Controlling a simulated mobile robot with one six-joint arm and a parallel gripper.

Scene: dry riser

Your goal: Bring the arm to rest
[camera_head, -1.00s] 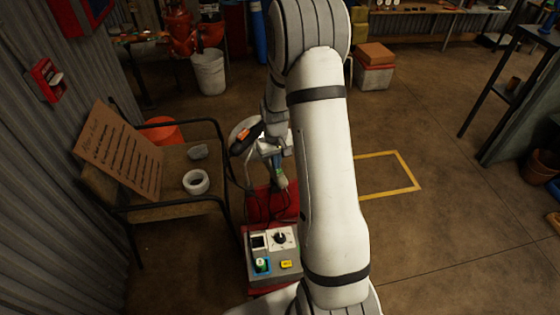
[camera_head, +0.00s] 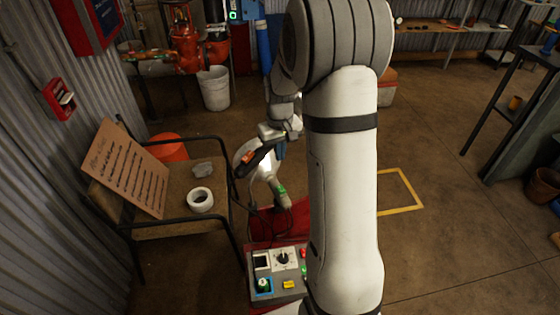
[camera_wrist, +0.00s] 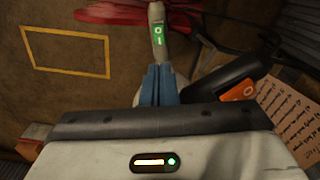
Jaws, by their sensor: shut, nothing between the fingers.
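My arm fills the middle of the head view and bends down to my gripper (camera_head: 281,152), which is partly hidden behind it. In the wrist view the blue fingers of my gripper (camera_wrist: 159,82) are together, with nothing between them. A grey handheld piece with a green display (camera_wrist: 158,35) lies just past the fingertips; it also shows in the head view (camera_head: 279,192). I cannot tell whether it touches them. A black piece with an orange patch (camera_wrist: 235,85) is beside the gripper.
A control box (camera_head: 277,272) with a dial stands below the gripper. A chair (camera_head: 178,222) to the left holds a handwritten cardboard sign (camera_head: 125,170), a white roll (camera_head: 200,199) and a grey lump. The floor around the yellow outline (camera_head: 415,190) is clear.

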